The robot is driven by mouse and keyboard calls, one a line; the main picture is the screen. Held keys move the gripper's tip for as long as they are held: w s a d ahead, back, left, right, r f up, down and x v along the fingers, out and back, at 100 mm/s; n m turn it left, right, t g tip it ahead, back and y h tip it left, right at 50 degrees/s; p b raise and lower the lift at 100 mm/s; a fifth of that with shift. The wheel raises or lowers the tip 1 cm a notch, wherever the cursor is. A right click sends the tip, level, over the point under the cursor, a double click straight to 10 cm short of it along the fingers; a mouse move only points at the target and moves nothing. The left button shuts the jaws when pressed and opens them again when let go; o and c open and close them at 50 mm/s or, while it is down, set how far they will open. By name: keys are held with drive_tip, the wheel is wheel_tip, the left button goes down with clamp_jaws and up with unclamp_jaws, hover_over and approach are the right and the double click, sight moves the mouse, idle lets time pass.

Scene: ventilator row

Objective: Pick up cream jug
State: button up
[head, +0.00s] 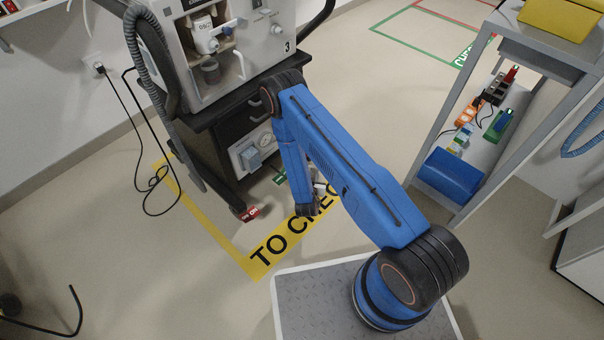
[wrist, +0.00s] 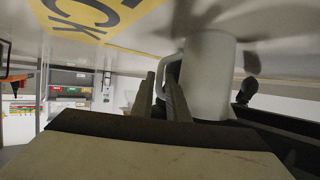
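The cream jug (wrist: 210,72), a pale cylinder with a loop handle, stands on the floor and shows upside down in the wrist view. Its handle reaches in between the two fingers of my gripper (wrist: 160,90). The fingers stand apart with a narrow gap beside the handle, and I see no clear grip on it. In the head view my gripper (head: 312,207) is low over the floor by the yellow "TO CHECK" marking. A small pale part of the jug (head: 320,187) shows beside it, and my arm hides most of the rest.
A ventilator cart (head: 235,125) numbered 3 stands just behind my gripper, with a caster (head: 247,213) near it. A black cable (head: 150,185) hangs to the floor at left. A grey shelf (head: 500,135) with a blue bin (head: 452,175) stands at right. The front-left floor is mostly clear.

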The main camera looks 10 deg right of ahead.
drive_tip(key=x, duration=0.3)
drive_tip(key=shift+w+f, duration=0.1)
drive_tip(key=shift+f, duration=0.05)
clamp_jaws()
drive_tip(key=shift+d+r, duration=0.1)
drive_tip(key=shift+r, duration=1.8)
drive_tip(key=s+d, duration=1)
drive_tip(key=s, duration=0.4)
drive_tip(key=shift+s+d, duration=0.2)
